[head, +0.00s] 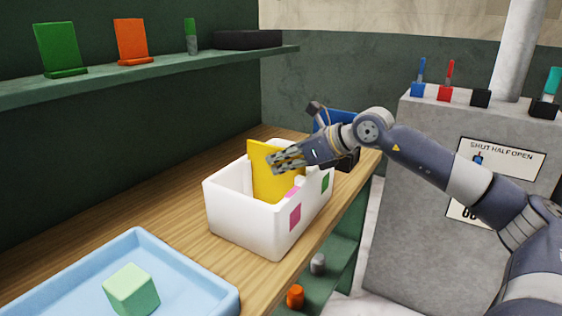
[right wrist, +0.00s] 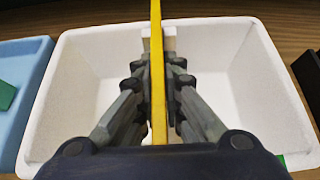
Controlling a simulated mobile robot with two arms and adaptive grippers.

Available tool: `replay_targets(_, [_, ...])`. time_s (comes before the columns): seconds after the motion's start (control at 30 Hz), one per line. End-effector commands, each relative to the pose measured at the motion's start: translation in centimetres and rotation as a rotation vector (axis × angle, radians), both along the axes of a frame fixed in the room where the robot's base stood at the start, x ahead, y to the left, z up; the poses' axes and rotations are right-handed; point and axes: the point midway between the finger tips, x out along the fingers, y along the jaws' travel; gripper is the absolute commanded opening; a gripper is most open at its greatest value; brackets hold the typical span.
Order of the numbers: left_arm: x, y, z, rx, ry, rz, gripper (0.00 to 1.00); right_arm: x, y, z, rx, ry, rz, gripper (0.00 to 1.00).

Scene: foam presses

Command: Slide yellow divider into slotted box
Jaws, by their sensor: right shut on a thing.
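The yellow divider (head: 265,172) is a thin flat panel, standing upright and partly down inside the white slotted box (head: 243,222). My right gripper (head: 283,161) is shut on the divider near its upper part. In the right wrist view the divider (right wrist: 157,70) shows edge-on between the fingers (right wrist: 158,95), over the middle of the box (right wrist: 85,50). A pale slot piece (right wrist: 168,40) stands at the far wall, around or just behind the divider's end; I cannot tell whether the divider is in its slot. The box floor under the gripper is hidden. My left gripper is not in view.
A light blue tray (head: 215,287) with a green block (head: 131,290) lies at front left. A dark blue thing (head: 335,120) stands behind my right gripper. A green shelf (head: 150,76) hangs above the wooden counter (head: 140,215). A grey cabinet (head: 400,180) stands at right.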

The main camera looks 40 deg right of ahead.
Motion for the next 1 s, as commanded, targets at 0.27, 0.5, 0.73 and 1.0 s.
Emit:
replay_targets(0.27, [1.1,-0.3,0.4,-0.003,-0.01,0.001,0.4,0.0,0.0,-0.2,0.0,-0.001,0.0,0.12])
replay_targets(0.5, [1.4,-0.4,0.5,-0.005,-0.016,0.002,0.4,0.0,0.0,-0.2,0.0,-0.001,0.0,0.31])
replay_targets(0.73, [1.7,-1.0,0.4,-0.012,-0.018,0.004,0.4,-0.1,-0.1,-0.1,0.0,0.0,-0.001,0.31])
replay_targets(1.0, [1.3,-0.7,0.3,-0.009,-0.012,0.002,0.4,-2.3,-1.1,1.3,-0.004,0.001,-0.003,0.31])
